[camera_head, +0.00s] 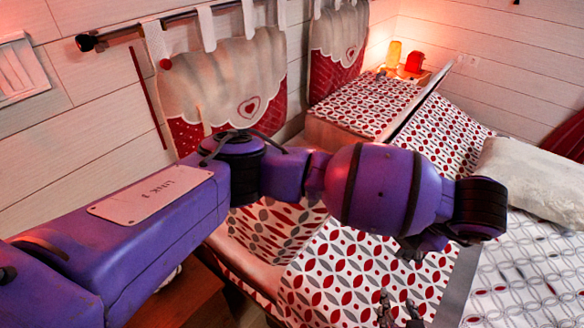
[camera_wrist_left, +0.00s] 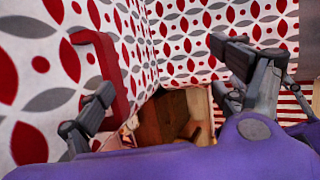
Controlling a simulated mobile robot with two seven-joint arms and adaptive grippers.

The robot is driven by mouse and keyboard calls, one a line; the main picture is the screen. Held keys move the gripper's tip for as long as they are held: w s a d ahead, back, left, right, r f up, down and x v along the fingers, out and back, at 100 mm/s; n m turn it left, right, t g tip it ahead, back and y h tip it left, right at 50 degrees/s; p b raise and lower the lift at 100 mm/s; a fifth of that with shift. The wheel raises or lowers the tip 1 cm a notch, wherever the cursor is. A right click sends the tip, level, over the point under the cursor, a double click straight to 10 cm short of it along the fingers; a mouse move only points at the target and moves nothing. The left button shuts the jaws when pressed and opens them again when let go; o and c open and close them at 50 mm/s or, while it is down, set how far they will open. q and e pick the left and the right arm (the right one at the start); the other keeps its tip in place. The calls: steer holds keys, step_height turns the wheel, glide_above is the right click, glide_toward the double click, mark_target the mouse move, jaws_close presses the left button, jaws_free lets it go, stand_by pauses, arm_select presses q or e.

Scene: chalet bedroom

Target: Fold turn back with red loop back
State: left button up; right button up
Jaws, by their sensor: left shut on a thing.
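The bedding with a red and grey leaf pattern (camera_head: 350,262) covers the bed's near side. Its patterned cloth fills most of the left wrist view (camera_wrist_left: 190,45). A red loop (camera_wrist_left: 112,75) stands out from the cloth at the left there. My right gripper (camera_head: 399,308) shows as two dark fingertips, apart, in front of the cloth at the bottom edge.
A white pillow (camera_head: 530,180) lies on the bed at right. A patterned bedside stand (camera_head: 362,105) carries a red lamp (camera_head: 413,64) and a yellow object (camera_head: 393,53). Curtains hang on the left wall. A wooden piece (camera_head: 180,302) is under my left arm.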

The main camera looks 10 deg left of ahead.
arm_select(q)
steer(key=shift+g, duration=0.4)
steer(key=f, duration=0.1)
steer(key=a+f, duration=0.1)
steer(key=f, duration=0.2)
steer(key=shift+s+a+f, duration=0.1)
steer(key=shift+a+f, duration=0.1)
steer(key=shift+a, duration=0.1)
steer(key=shift+c, duration=0.7)
steer(key=shift+y, duration=0.3)
steer(key=s, duration=0.6)
steer(key=shift+d+f, duration=0.1)
steer(key=shift+d, duration=0.3)
steer(key=c, duration=0.8)
steer(key=s, duration=0.6)
steer(key=s+r, duration=0.1)
steer(key=s, duration=0.3)
steer(key=shift+d+r+p, duration=0.1)
steer(key=shift+d+p, duration=0.05)
steer(key=shift+p, duration=0.2)
arm_select(e)
steer(key=shift+x, duration=1.25)
arm_select(q)
steer(key=shift+d, duration=0.1)
arm_select(e)
steer(key=shift+d, duration=0.1)
